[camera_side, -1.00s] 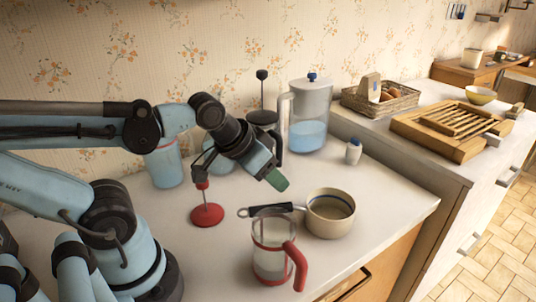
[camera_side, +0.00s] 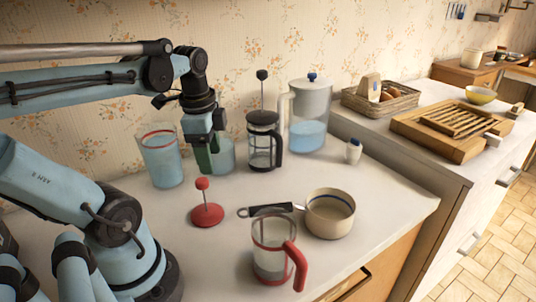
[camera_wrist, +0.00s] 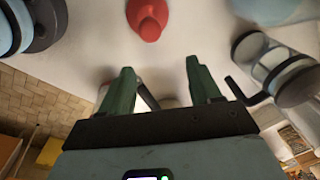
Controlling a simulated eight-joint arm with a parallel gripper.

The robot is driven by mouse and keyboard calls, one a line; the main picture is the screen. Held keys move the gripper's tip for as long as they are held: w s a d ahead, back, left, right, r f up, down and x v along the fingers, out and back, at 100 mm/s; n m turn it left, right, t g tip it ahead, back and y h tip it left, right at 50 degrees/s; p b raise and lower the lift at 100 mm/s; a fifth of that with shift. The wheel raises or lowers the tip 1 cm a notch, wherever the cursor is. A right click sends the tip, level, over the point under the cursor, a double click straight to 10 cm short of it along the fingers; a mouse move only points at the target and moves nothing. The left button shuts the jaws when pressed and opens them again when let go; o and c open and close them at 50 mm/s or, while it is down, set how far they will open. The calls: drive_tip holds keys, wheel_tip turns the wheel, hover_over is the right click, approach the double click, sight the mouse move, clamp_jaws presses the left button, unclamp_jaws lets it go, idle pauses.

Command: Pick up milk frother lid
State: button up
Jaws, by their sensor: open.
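The red milk frother lid (camera_side: 207,214) rests upright on the white counter, its rod and red knob pointing up. It also shows at the top of the wrist view (camera_wrist: 148,20), beyond my fingertips. My gripper (camera_side: 208,160) is open and empty, pointing down above and behind the lid, in front of a light blue glass. Its green fingers are spread apart in the wrist view (camera_wrist: 160,80), with nothing between them that they hold. The clear frother jug with a red handle (camera_side: 273,250) stands at the front, to the right of the lid.
A cream saucepan (camera_side: 330,215) stands right of the lid, its black handle reaching toward it. A black-lidded press (camera_side: 263,150), a water jug (camera_side: 308,125) and a blue glass with a red rim (camera_side: 162,160) stand behind. Counter left of the lid is clear.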

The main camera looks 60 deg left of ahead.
drive_tip(key=shift+s+a+r+m+g, duration=0.2)
drive_tip(key=shift+s+a+m, duration=0.15)
drive_tip(key=shift+s, duration=0.1)
drive_tip(key=shift+s+a+r+m+g, duration=0.2)
drive_tip(key=shift+s+a+m, duration=0.1)
drive_tip(key=shift+s, duration=0.15)
drive_tip(key=shift+s+h, duration=0.2)
drive_tip(key=shift+h, duration=0.1)
drive_tip(key=shift+f, duration=0.25)
hover_over(208, 210)
drive_tip(key=shift+f, duration=5.75)
clamp_jaws()
